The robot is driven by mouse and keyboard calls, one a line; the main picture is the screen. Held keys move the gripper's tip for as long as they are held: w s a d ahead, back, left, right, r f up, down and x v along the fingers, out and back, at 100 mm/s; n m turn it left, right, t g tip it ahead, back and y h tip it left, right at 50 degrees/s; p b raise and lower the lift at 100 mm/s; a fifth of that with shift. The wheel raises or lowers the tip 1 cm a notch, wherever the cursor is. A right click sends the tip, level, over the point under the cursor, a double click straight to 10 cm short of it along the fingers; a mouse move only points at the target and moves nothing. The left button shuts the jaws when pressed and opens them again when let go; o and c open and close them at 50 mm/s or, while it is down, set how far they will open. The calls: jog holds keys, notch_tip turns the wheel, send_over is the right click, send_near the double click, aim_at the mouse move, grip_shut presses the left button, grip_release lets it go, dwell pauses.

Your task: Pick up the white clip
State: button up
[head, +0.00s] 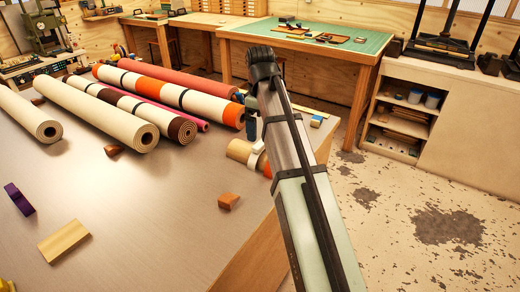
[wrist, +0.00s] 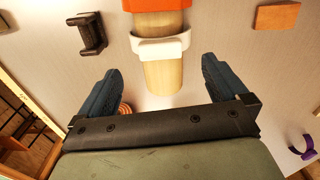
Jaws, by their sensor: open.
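The white clip (wrist: 162,46) sits around a short roll in the wrist view, between its orange part (wrist: 155,5) and its pale wooden end (wrist: 162,77). In the head view the same short roll (head: 239,150) lies near the table's right edge, partly hidden by my arm. My gripper (wrist: 160,68) is open. Its two dark blue fingers stand left and right of the roll's wooden end, apart from it, with the clip just beyond the fingertips. Nothing is held.
Several long rolls (head: 98,113) lie across the back of the table. A small brown block (head: 228,201), a yellowish block (head: 64,242) and a purple piece (head: 19,198) lie in front. A black spool-shaped piece (wrist: 88,33) lies left of the clip in the wrist view.

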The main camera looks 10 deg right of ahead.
aim_at(260, 144)
jog(key=shift+m, duration=0.4)
jog(key=shift+f, duration=3.8)
jog(key=shift+c, duration=0.3)
jog(key=c, duration=0.8)
